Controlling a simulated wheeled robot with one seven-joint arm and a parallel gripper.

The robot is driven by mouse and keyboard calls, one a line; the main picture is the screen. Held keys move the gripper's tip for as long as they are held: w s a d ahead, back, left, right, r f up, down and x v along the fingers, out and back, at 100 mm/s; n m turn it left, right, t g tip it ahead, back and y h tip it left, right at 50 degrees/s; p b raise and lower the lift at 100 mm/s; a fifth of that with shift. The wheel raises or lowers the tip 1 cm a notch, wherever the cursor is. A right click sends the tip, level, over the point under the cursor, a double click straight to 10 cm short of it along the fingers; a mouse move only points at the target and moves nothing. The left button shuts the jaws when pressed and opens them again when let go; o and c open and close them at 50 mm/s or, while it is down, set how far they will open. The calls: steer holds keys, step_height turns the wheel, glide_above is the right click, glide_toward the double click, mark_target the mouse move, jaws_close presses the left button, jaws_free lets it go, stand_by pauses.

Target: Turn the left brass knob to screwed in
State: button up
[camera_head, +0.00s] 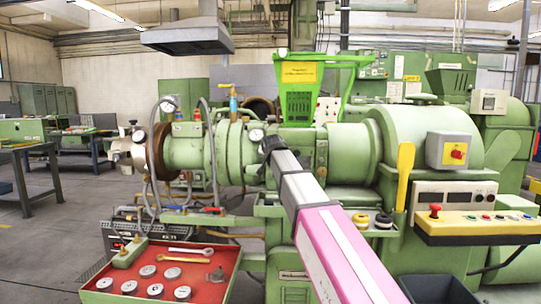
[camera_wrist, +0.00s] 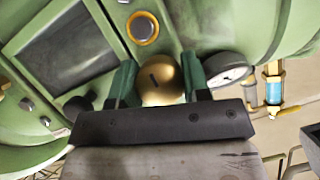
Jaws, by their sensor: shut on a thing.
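The brass knob (camera_wrist: 161,82) is a round, gold-coloured ball with a short dark mark on its face, in the middle of the wrist view. My gripper (camera_wrist: 159,75) has one green finger on each side of it and is shut on it. In the head view my gripper (camera_head: 268,145) is at the front of the green extruder (camera_head: 348,150), beside a white gauge. The knob is hidden there behind my gripper. No second brass knob can be made out.
In the wrist view a gauge (camera_wrist: 228,68) sits close to the right finger, and a brass-ringed button (camera_wrist: 142,28) and dark screen (camera_wrist: 68,48) lie beyond. In the head view a red tray (camera_head: 205,262) and yellow control panel (camera_head: 478,224) flank my arm.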

steer(key=shift+s+f, duration=0.1)
steer(key=o, duration=0.9)
steer(key=v, duration=1)
steer(key=shift+s, duration=0.35)
